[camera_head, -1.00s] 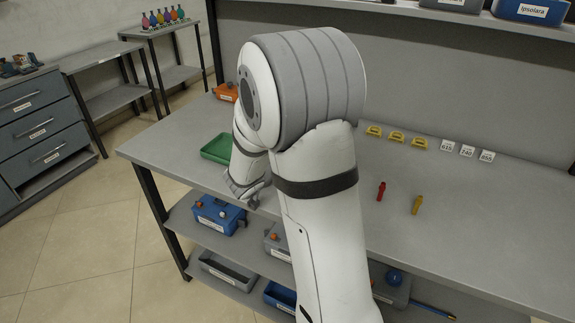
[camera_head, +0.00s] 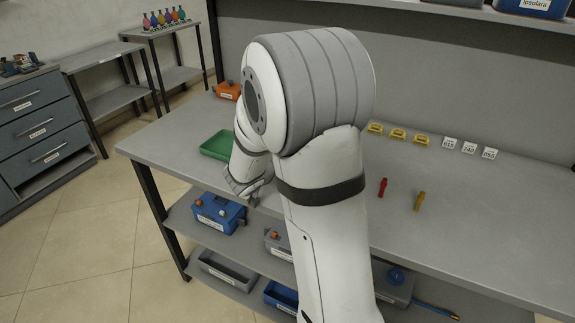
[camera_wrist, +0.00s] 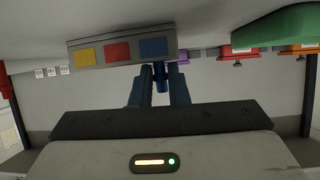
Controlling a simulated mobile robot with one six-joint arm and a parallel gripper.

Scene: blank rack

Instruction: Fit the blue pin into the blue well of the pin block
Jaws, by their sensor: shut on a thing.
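The pin block (camera_wrist: 92,63) shows in the wrist view as a grey bar with yellow, red and blue patches; the blue one (camera_wrist: 153,47) is at its right end. My gripper (camera_wrist: 161,75) is shut on the blue pin (camera_wrist: 161,78), which sits upright in the picture between the dark fingers, just below the blue patch. I cannot tell whether the pin touches the block. In the head view my arm hides the block, the pin and the fingertips. A red pin (camera_head: 383,187) and a yellow pin (camera_head: 419,201) lie on the bench.
A green tray (camera_head: 215,146) is on the bench (camera_head: 480,215) left of my arm, with an orange box (camera_head: 228,91) behind it. Yellow holders (camera_head: 398,134) and white number tags (camera_head: 469,148) stand along the back. Boxes and bins fill the lower shelf. The right of the bench is mostly clear.

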